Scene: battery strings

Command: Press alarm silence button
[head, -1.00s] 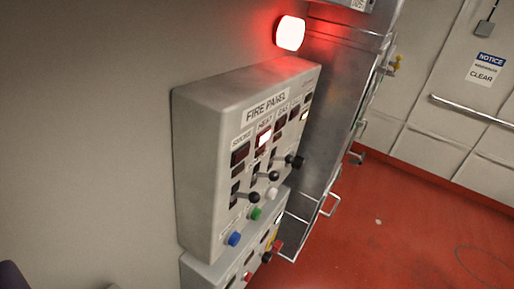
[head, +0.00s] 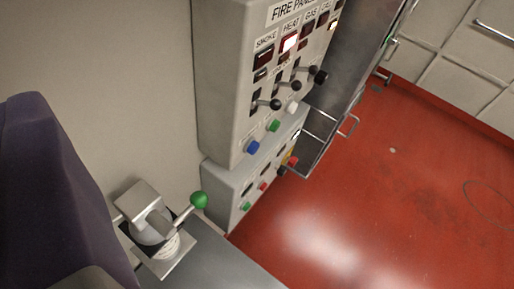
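The fire panel (head: 226,85) is a grey box on the wall in the upper middle of the head view. Its columns read SMOKE, HEAT, GAS and one more hard to read. The HEAT lamp (head: 290,42) is lit. Black-knobbed levers (head: 275,104) stick out below the lamps. Along the lower edge are a blue button (head: 253,147), a green button (head: 273,125) and a white button (head: 292,107). Their labels are too small to read, so I cannot tell which is alarm silence. My gripper is not in view.
A second grey box (head: 222,195) with small coloured buttons sits below the panel. A metal bracket with a green-knobbed lever (head: 198,200) stands at lower left above a grey surface (head: 225,262). A metal cabinet with handles (head: 349,125) is right of the panel. Red floor (head: 400,200) is open.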

